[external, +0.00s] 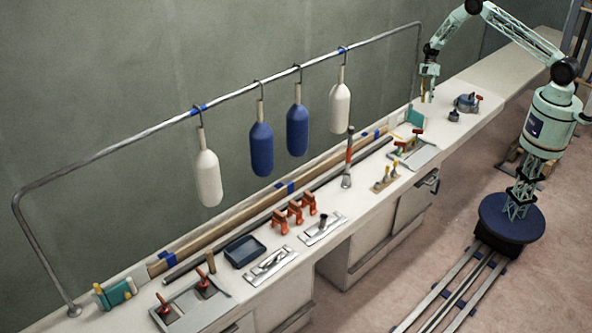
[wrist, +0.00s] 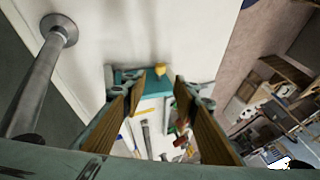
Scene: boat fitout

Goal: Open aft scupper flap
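A teal flap (external: 415,117) stands at the right end of the long white counter, close to the foot of the rail. A similar teal flap (external: 118,292) with yellowish knobs stands at the left end. The pictures do not mark which one is aft. My gripper (external: 429,97) hangs above the counter near the right flap, apart from it. In the wrist view my gripper (wrist: 157,80) is open, with its two brown-padded fingers well apart and nothing between them. Beyond the fingertips are a teal piece (wrist: 127,75) and a yellow knob (wrist: 160,68); the left finger partly hides the teal piece.
A metal rail (external: 222,98) with hanging white and blue fenders (external: 297,130) runs above the counter; its post (wrist: 40,75) is left in the wrist view. A tray with red-handled valves (external: 412,148) lies near the right flap. A blue-grey fitting (external: 467,103) sits farther right.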

